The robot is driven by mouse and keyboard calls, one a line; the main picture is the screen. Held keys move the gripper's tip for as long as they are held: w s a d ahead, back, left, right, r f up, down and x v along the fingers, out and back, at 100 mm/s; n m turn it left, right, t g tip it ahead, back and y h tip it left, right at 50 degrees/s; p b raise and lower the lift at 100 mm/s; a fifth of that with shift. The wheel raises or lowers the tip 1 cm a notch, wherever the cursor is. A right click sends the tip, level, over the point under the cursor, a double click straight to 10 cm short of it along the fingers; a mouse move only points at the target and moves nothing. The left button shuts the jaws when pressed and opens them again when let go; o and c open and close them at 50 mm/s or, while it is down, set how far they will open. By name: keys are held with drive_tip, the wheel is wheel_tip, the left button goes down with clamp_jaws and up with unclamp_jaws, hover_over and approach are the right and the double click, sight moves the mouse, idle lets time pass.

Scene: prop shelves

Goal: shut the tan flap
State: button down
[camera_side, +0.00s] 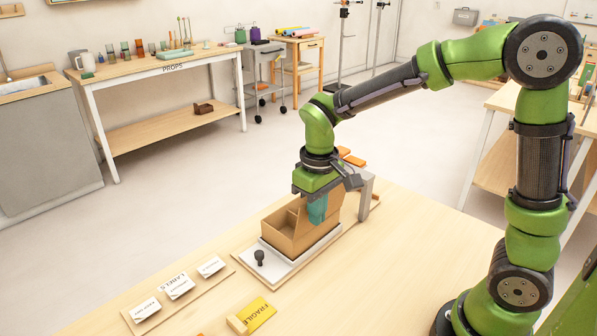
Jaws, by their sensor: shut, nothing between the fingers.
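A tan cardboard box (287,234) stands on the table with its top open. The tan flap (299,211) seems to be the panel at the box's upper part. Its outline is partly hidden behind my gripper, and I cannot tell its exact angle. My gripper (317,219) points down over the right part of the box, its teal fingertips together and empty. The tips overlap the box opening in this view; I cannot tell whether they touch the flap or the wall.
The box sits on a white base plate (278,267) with a black knob (259,257). A grey upright bracket (367,190) stands close on the right. Label cards (179,286) and a yellow FRAGILE card (259,313) lie in front. Orange pieces (352,157) lie behind. The right foreground table is clear.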

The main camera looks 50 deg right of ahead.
drive_tip(key=shift+w+r, duration=0.15)
drive_tip(key=shift+w, duration=1)
drive_tip(key=shift+s, duration=1)
drive_tip(key=shift+r, duration=2.5)
drive_tip(key=s+d+r+m+t+y, duration=0.1)
drive_tip(key=s+r+m+t, duration=0.1)
drive_tip(key=s, duration=0.4)
drive_tip(key=s+d+r+m+t+y, duration=0.1)
drive_tip(key=s+r+m+t, duration=0.1)
drive_tip(key=s+t, duration=0.3)
drive_tip(key=shift+s+r, duration=0.4)
